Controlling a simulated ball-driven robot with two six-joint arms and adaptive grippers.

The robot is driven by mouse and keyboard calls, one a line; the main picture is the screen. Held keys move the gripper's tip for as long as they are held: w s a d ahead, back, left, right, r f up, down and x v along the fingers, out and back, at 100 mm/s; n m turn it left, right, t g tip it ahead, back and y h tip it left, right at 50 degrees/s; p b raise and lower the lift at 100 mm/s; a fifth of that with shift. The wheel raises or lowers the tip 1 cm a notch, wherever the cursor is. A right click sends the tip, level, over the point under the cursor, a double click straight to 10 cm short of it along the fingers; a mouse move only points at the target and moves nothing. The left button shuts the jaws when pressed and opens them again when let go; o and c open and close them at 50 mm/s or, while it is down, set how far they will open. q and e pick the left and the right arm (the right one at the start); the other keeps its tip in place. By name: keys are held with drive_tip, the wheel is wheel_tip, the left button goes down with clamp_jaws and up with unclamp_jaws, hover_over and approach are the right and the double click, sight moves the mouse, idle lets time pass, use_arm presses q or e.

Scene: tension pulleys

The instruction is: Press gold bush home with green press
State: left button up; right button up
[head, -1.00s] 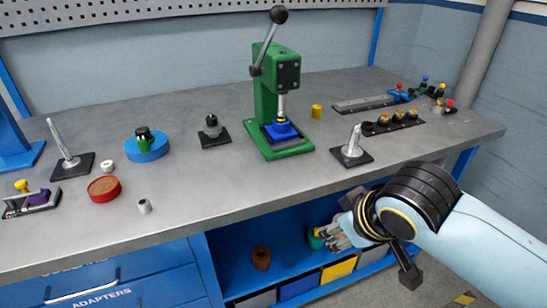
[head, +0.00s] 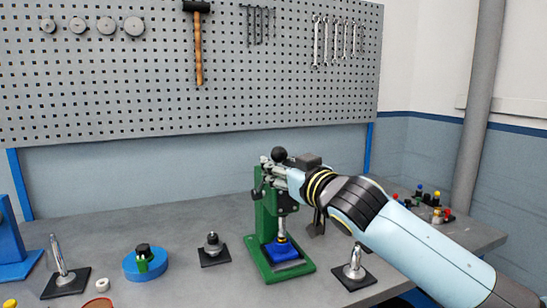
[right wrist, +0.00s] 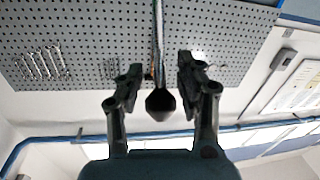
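The green press (head: 264,222) stands on the bench with a blue block (head: 284,253) on its base. A small gold piece (head: 282,239) shows between the ram and the block; I cannot tell how deep it sits. The lever's black knob (head: 279,153) is up at the press top, beside my right gripper (head: 268,172). In the right wrist view, my right gripper (right wrist: 158,85) is open, with the black knob (right wrist: 160,103) between its fingers and gaps on both sides. My right arm hides the area right of the press. My left gripper is out of view.
A dark base with a pin (head: 354,268) stands right of the press. A dark fixture (head: 213,250) and a blue round holder (head: 146,264) stand to the left. Small coloured parts (head: 436,208) are at the far right. The pegboard (head: 190,90) rises behind.

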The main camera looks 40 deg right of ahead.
drive_tip(key=shift+w+d, duration=0.15)
drive_tip(key=shift+w, duration=1.1)
clamp_jaws()
